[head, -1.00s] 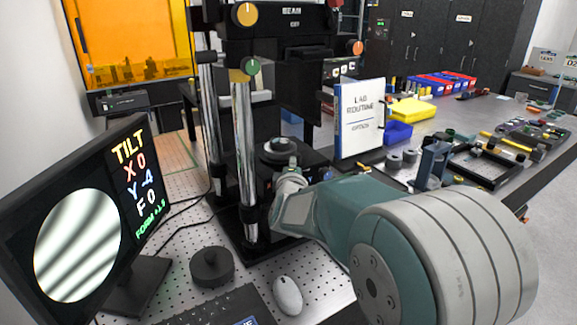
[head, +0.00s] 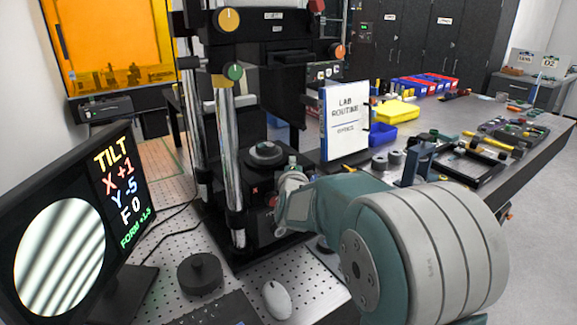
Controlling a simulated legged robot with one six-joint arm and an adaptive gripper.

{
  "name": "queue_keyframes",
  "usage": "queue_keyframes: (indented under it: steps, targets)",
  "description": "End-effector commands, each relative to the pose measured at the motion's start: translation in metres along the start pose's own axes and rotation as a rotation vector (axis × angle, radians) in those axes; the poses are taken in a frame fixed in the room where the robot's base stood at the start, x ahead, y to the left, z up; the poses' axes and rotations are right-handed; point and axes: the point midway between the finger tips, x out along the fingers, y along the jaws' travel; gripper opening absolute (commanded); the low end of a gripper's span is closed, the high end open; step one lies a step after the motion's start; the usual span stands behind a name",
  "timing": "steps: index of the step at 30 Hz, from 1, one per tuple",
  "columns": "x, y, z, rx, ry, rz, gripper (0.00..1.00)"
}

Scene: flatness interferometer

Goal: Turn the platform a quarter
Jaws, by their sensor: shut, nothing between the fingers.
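The round platform (head: 265,157) is a dark disc with a lighter grey piece on top, sitting low between the chrome posts of the interferometer stand (head: 262,95). My gripper (head: 291,178) is at the right front of the platform, close to its dark base. My own wrist covers much of it, so I cannot tell whether it touches. The fingers look closed with nothing held. The monitor (head: 75,235) at left shows diagonal fringes in a circle and reads TILT X +1, Y -5, F 0.
A black knob (head: 200,273) and a white mouse (head: 277,300) are on the perforated table in front. A LAB ROUTINE binder (head: 345,125) stands right of the stand. Yellow (head: 394,111) and blue bins are beyond it. Orange (head: 229,19) and green (head: 234,71) knobs are on the stand.

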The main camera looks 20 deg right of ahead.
Motion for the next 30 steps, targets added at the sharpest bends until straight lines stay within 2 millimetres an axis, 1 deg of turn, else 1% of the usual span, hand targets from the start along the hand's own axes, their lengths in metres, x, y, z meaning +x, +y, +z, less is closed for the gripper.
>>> queue_keyframes:
  steps: [13, 30]
  targets:
    - [0.0082, 0.0001, 0.0053, -0.001, 0.000, 0.001, 0.00]
    - [0.0090, -0.0002, 0.0059, -0.001, 0.000, 0.000, 0.00]
